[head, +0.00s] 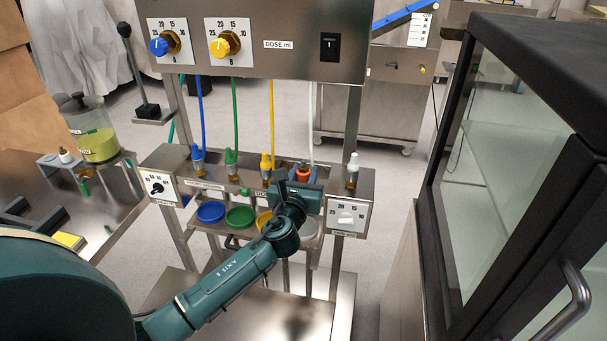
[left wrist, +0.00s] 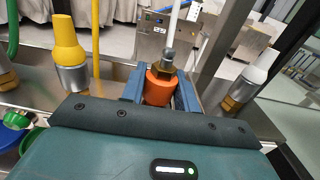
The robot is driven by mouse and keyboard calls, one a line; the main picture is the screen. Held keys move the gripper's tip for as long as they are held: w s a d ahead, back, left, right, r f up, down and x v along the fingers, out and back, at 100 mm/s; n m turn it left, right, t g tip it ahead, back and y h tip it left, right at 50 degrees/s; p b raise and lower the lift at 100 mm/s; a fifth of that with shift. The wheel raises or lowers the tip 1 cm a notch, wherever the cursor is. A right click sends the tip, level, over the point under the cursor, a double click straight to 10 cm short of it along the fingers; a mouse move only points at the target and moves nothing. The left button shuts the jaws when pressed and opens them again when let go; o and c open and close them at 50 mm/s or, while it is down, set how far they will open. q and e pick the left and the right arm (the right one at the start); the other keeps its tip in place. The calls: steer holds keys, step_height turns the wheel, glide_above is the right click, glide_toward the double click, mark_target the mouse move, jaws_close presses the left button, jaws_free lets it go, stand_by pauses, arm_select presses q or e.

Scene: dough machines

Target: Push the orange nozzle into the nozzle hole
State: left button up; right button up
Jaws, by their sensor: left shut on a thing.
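The orange nozzle (head: 303,173) is at the steel rail of the dosing machine, between the yellow and white nozzles. In the left wrist view the orange nozzle (left wrist: 159,88) stands about upright, with a brass nut and grey tip on top. My left gripper (head: 304,178) is shut on it, with a blue finger on each side. The gripper (left wrist: 160,92) hides the nozzle's lower end and the nozzle hole, so I cannot tell how deep it sits. My right gripper is not in view.
Blue (head: 198,158), green (head: 231,161), yellow (head: 266,167) and white (head: 352,170) nozzles stand in the same rail (head: 180,158). A white hose (head: 312,115) hangs just behind the orange nozzle. Coloured cups (head: 210,211) sit below. A glass-doored cabinet (head: 500,150) stands at right.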

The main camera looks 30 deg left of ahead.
arm_select(q)
steer(key=shift+f, duration=0.15)
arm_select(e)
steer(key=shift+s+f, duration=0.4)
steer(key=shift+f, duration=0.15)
arm_select(q)
steer(key=shift+f+b, duration=0.7)
steer(key=shift+f, duration=0.05)
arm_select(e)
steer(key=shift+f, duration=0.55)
arm_select(q)
steer(key=shift+f, duration=0.1)
steer(key=o, duration=1.3)
steer(key=shift+o, duration=0.2)
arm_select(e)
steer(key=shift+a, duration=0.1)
arm_select(q)
steer(key=shift+s, duration=0.1)
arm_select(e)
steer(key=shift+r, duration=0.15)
arm_select(q)
steer(key=shift+p+v, duration=0.55)
steer(key=shift+v, duration=0.45)
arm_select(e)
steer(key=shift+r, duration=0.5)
arm_select(q)
steer(key=shift+p+v, duration=0.3)
steer(key=shift+v, duration=0.75)
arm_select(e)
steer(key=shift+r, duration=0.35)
